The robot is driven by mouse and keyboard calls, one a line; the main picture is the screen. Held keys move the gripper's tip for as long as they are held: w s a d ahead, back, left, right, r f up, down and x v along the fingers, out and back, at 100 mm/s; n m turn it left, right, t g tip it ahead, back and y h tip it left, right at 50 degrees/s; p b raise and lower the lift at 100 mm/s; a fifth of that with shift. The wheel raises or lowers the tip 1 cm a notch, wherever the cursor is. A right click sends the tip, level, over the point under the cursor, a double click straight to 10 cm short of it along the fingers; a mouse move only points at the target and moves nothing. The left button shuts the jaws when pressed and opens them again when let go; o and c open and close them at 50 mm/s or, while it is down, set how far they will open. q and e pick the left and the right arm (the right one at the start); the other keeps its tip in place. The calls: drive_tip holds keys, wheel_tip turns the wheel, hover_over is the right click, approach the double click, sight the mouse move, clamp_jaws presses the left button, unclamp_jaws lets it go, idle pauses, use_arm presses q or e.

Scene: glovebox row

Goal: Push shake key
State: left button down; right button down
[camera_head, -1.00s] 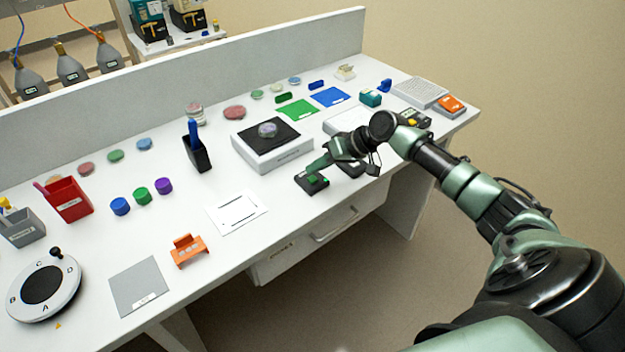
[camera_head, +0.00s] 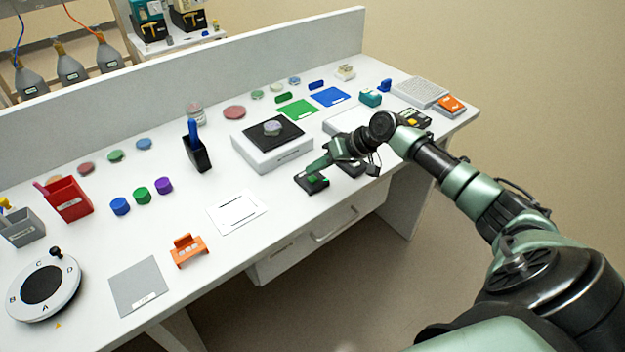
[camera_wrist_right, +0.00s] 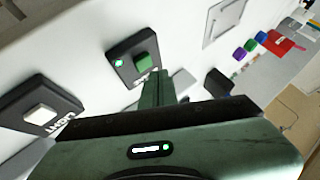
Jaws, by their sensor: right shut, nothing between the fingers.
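The shake key is most likely the small black box with a green button (camera_head: 312,184) near the table's front edge. In the wrist view this box (camera_wrist_right: 124,70) shows a raised green button and a small lit green lamp; its label is not readable. My right gripper (camera_head: 311,168) is shut and empty, its fingertips just above the box. In the wrist view the fingertips (camera_wrist_right: 158,74) overlap the box's edge beside the button; I cannot tell whether they touch. The white shaker (camera_head: 272,157) with black top stands behind, a round dish (camera_head: 272,128) on it.
A second black key box, with a white button and marked LIGHT (camera_wrist_right: 38,112), sits beside the first. A white sheet (camera_head: 237,211) and an orange holder (camera_head: 188,250) lie to the left. A dark pen cup (camera_head: 198,155) stands left of the shaker.

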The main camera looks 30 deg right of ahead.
sight(317, 179)
drive_tip(key=shift+f, duration=0.35)
drive_tip(key=shift+f+b, duration=0.3)
drive_tip(key=shift+f, duration=0.15)
idle(0.5)
drive_tip(key=shift+r, duration=0.1)
drive_tip(key=shift+r+p, duration=0.8)
wheel_tip(317, 179, up, 6)
drive_tip(key=p, duration=0.5)
idle(0.3)
drive_tip(key=shift+s, duration=0.1)
